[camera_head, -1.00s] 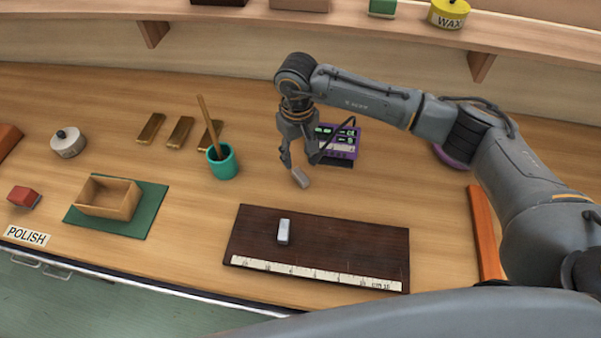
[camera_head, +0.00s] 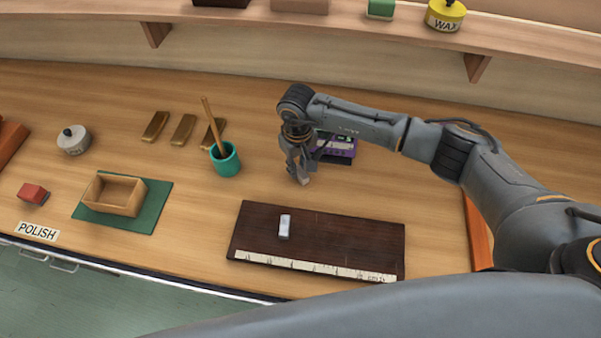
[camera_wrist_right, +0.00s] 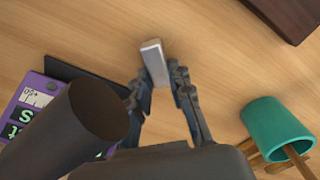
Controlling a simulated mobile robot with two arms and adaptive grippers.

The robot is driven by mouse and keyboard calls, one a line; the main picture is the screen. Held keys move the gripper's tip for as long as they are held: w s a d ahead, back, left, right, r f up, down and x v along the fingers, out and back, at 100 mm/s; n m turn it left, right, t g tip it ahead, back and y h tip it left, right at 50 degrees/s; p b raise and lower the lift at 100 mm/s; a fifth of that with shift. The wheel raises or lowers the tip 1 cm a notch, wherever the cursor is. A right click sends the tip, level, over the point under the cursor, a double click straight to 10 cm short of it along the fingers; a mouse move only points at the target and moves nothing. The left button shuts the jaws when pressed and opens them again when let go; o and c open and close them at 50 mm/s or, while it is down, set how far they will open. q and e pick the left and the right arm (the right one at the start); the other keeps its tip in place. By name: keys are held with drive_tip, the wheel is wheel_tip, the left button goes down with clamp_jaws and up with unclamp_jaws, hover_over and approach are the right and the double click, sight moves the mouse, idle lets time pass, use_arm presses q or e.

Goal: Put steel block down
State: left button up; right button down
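A small silver-grey steel block (camera_wrist_right: 154,62) sits between the two fingers of my right gripper (camera_wrist_right: 157,82) in the right wrist view, with the fingers close against its sides. In the head view my right gripper (camera_head: 299,172) points down low over the bare wooden bench, and the block's end (camera_head: 304,182) shows below the fingertips. I cannot tell whether the block touches the bench. A similar silver block (camera_head: 284,226) lies on a dark wooden board (camera_head: 345,236) in front of the gripper. My left gripper is not in view.
A purple device (camera_head: 342,148) stands just behind the right gripper. A teal cup (camera_head: 226,162) with a stick is to its left, near several brass bars (camera_head: 182,130). A ruler strip (camera_head: 315,267) edges the board. A wooden box (camera_head: 115,195) rests on a green mat (camera_head: 155,211).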

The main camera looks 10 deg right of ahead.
sight(298, 169)
drive_tip(key=shift+r, duration=0.15)
drive_tip(key=shift+w+r, duration=0.1)
drive_tip(key=shift+r, duration=0.2)
wheel_tip(298, 169, up, 17)
drive_tip(key=b, duration=0.6)
